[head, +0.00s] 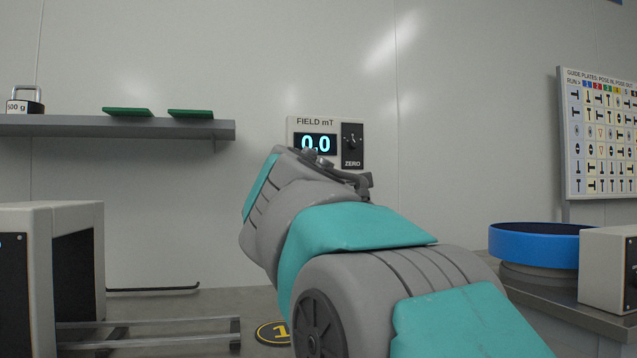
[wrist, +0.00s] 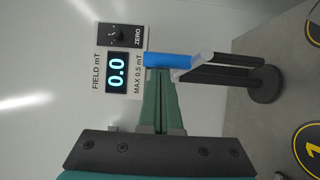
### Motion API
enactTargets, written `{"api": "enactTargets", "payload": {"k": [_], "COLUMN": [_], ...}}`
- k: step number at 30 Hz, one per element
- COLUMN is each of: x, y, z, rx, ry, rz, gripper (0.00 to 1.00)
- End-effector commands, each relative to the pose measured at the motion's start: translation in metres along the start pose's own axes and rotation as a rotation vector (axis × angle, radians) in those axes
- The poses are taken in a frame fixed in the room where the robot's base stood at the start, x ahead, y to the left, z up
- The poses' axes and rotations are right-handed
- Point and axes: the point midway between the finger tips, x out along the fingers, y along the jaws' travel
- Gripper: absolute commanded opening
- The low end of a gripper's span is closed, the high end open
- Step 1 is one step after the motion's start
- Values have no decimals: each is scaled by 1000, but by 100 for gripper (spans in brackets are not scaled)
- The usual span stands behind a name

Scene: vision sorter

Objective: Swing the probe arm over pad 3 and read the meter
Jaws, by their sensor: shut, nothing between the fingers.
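The field meter (head: 326,143) hangs on the back wall and reads 0.0, with a ZERO knob at its right. It also shows turned sideways in the wrist view (wrist: 117,72), again reading 0.0, with "MAX 0.5 mT" printed on it. In the wrist view, the probe arm (wrist: 225,72) runs from a dark round end at right to a blue end piece at left. My gripper (wrist: 158,72) is shut and empty, its green fingertips right at the blue piece; I cannot tell whether they touch. In the head view my own arm hides the fingers. No pad marked 3 is readable.
A yellow-ringed pad marked 1 (head: 273,333) lies low in the middle, partly behind my arm. A shelf (head: 120,127) is at upper left. A grey box-shaped housing (head: 45,245) stands left. A blue-rimmed bowl (head: 535,245) and a beige box (head: 608,270) stand right.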

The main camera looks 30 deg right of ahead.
Motion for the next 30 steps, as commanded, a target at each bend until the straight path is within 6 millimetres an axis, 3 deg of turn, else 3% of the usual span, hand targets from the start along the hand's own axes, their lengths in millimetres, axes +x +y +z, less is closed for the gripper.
{"api": "enactTargets", "payload": {"k": [1,10,30], "x": [2,17,61], "y": [3,4,3], "z": [10,37,81], "rx": [2,4,-3], "ry": [22,200,196], "rz": [-3,0,0], "gripper": [0,0,0]}}
